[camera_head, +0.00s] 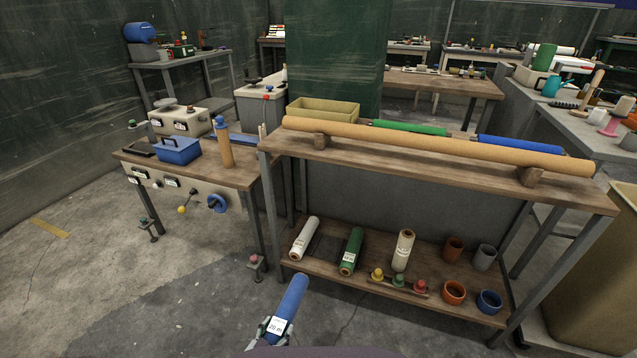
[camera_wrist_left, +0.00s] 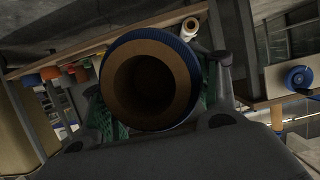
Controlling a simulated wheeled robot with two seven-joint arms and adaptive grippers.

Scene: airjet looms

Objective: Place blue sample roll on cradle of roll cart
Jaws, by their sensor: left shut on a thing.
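The blue sample roll (camera_head: 290,299) has a white label and is held tilted, at the bottom middle of the head view. My left gripper (camera_head: 271,330) is shut around its lower, labelled end. In the left wrist view the roll (camera_wrist_left: 181,85) shows end-on, with a brown hollow core, between the green-padded fingers. The roll cart (camera_head: 400,163) stands ahead, with a lower shelf (camera_head: 345,275). A white roll (camera_head: 304,238) and a green roll (camera_head: 351,250) lie there, with a dark strip between them. The held roll is in front of the shelf's left end. My right gripper is not in view.
Another white roll (camera_head: 403,250), coloured knobs (camera_head: 399,280) and several cups (camera_head: 453,293) occupy the shelf's middle and right. A long brown tube (camera_head: 430,146) lies across the cart top. A workbench (camera_head: 240,176) stands at left.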

